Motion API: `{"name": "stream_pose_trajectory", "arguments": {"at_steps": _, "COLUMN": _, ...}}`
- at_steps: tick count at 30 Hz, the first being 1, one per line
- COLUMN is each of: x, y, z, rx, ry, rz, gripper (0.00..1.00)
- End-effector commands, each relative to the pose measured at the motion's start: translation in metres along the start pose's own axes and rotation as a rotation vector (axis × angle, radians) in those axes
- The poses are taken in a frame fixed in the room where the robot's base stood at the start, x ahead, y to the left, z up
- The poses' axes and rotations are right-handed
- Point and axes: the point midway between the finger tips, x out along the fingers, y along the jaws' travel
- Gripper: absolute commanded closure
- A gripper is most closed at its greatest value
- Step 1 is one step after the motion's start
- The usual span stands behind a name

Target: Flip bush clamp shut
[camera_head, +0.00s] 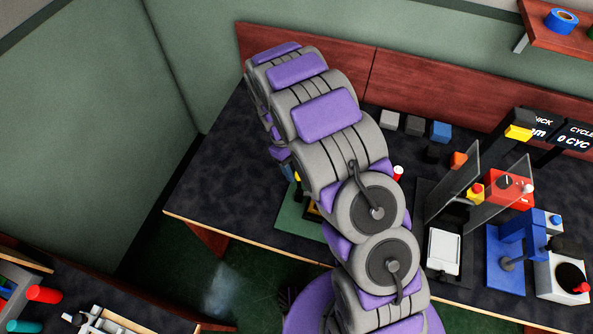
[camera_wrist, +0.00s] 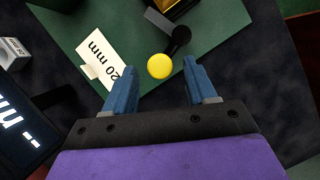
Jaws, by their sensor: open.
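In the wrist view, my gripper (camera_wrist: 160,70) is open, with its two blue fingers spread. The bush clamp's yellow round knob (camera_wrist: 159,66) appears between the fingertips, with a gap on each side; I cannot tell the depth between them. A black lever or arm (camera_wrist: 178,38) lies just beyond the knob. A gold-yellow part (camera_wrist: 178,5) is cut off at the top edge. In the head view, my arm hides most of the clamp; only a small yellow-black piece (camera_head: 312,208) shows beside it. I cannot tell the clamp's state.
A green mat (camera_head: 290,218) lies under the clamp, with a white "20 mm" card (camera_wrist: 98,62) on it. A dark display (camera_wrist: 25,125) stands at left in the wrist view. Clear panels (camera_head: 455,180), a blue press (camera_head: 510,255) and small blocks (camera_head: 415,125) stand right of my arm.

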Motion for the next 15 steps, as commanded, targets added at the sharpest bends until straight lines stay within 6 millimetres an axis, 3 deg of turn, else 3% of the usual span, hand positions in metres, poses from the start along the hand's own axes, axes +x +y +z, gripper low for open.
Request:
{"name": "stream_pose_trajectory", "arguments": {"at_steps": 4, "x": 0.0097, "y": -0.0003, "z": -0.0002, "rx": 0.0, "ry": -0.001, "rz": 0.0, "gripper": 0.44}}
{"name": "stream_pose_trajectory", "arguments": {"at_steps": 13, "x": 0.0109, "y": -0.0011, "z": -0.0009, "rx": 0.0, "ry": -0.001, "rz": 0.001, "gripper": 0.44}}
{"name": "stream_pose_trajectory", "arguments": {"at_steps": 15, "x": 0.0109, "y": -0.0011, "z": -0.0009, "rx": 0.0, "ry": -0.001, "rz": 0.001, "gripper": 0.5}}
